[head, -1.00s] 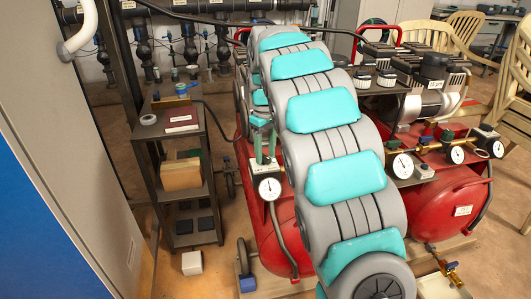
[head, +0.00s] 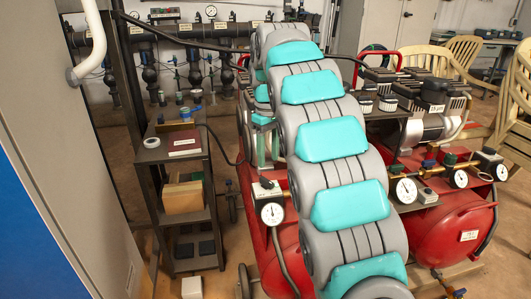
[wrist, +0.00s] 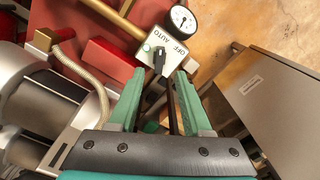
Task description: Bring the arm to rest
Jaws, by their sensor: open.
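My arm stretches away from me through the middle of the head view. My gripper (head: 265,163) shows there only partly, as green fingers beside the arm, just above a switch box with a pressure gauge (head: 271,213). In the wrist view my gripper (wrist: 159,78) is open, with its two green fingers apart and nothing held. The white switch box (wrist: 160,50), marked OFF and AUTO, lies beyond the fingertips. Its black knob (wrist: 159,62) shows between the fingers, apart from them as far as I can see.
Red compressor tanks (head: 452,228) stand under and right of my arm. A dark shelf rack (head: 186,226) with boxes stands at left, beside a grey cabinet (head: 70,170). Pipes (head: 190,38) run along the back wall.

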